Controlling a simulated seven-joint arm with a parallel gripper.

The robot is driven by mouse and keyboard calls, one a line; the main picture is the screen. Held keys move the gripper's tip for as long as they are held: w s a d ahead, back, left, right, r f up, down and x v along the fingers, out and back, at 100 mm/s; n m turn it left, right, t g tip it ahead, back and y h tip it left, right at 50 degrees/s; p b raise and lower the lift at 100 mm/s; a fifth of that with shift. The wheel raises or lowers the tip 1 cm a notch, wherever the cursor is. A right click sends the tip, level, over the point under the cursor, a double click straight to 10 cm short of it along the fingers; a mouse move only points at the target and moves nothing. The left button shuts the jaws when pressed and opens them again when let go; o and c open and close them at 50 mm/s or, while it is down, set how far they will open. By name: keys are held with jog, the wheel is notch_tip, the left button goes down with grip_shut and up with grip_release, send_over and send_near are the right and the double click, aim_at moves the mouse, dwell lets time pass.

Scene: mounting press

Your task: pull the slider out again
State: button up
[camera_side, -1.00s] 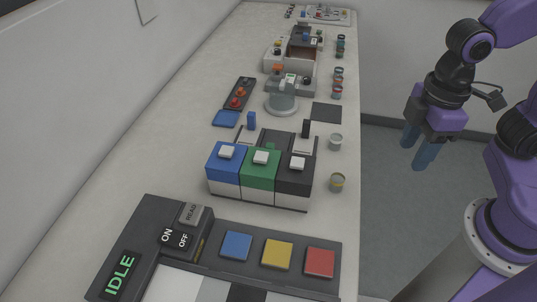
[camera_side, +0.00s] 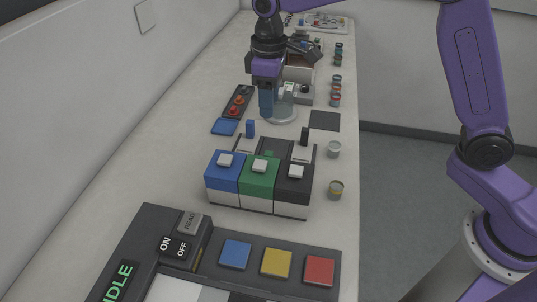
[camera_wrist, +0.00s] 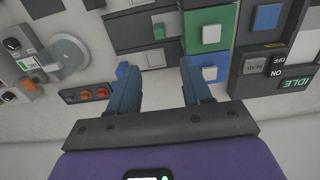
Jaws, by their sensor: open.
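The three-part unit has a blue block (camera_side: 224,165), a green block (camera_side: 259,172) and a black block (camera_side: 295,178), each with a white button on top. I cannot tell which is the slider meant.
A glass-topped round fixture (camera_side: 281,105) stands close to my gripper. A panel with red buttons (camera_side: 238,104), a blue pad (camera_side: 225,127) and a dark mat (camera_side: 325,120) lie nearby. Small jars line the right edge. A console (camera_side: 190,235) with coloured buttons fills the front.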

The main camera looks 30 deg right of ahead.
aim_at(268, 154)
notch_tip(268, 154, down, 18)
jog(key=shift+w+r, duration=0.1)
jog(key=shift+r, duration=0.15)
dwell(0.4)
